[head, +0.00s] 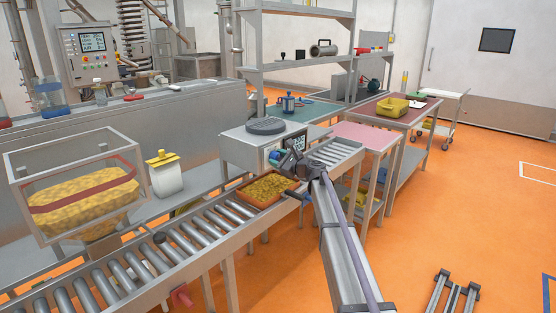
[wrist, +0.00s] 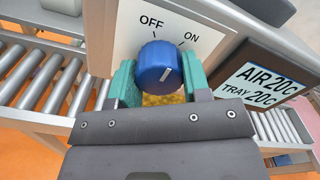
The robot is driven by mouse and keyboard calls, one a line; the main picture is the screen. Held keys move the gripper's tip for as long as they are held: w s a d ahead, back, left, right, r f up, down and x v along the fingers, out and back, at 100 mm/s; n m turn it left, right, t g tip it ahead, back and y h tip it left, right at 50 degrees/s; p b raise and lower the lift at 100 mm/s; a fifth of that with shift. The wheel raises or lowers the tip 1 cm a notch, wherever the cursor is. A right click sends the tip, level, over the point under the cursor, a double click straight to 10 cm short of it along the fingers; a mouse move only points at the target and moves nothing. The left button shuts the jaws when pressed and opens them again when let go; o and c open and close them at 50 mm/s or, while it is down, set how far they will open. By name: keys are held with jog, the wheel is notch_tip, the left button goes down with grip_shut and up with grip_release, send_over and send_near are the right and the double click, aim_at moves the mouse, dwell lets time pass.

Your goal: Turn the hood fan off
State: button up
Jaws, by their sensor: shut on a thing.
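A round blue knob (wrist: 157,62) sits on the white panel of a box-shaped unit (head: 241,152), below the printed words OFF and ON. A short white mark on the knob slants up and to the right, toward the ON side. My gripper (wrist: 158,80) has its teal fingers on both sides of the knob and is shut on it. In the head view my gripper (head: 283,160) is at the unit's front, and my arm reaches up to it from the lower right. The knob is small there and partly hidden by my gripper.
A sign reading AIR 20C and TRAY 20C (wrist: 262,84) is right of the knob. Below the unit, an orange tray of yellow pieces (head: 243,197) rests on a roller conveyor (head: 120,268). A pink-topped table (head: 362,134) stands to the right. The orange floor at right is mostly clear.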

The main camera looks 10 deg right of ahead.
jog(key=n, duration=0.6)
jog(key=shift+n, duration=0.3)
dwell(0.4)
jog(key=o, duration=0.9)
jog(key=shift+d, duration=0.1)
jog(key=v, duration=1)
jog(key=shift+s+d, duration=0.2)
jog(key=shift+s, duration=0.1)
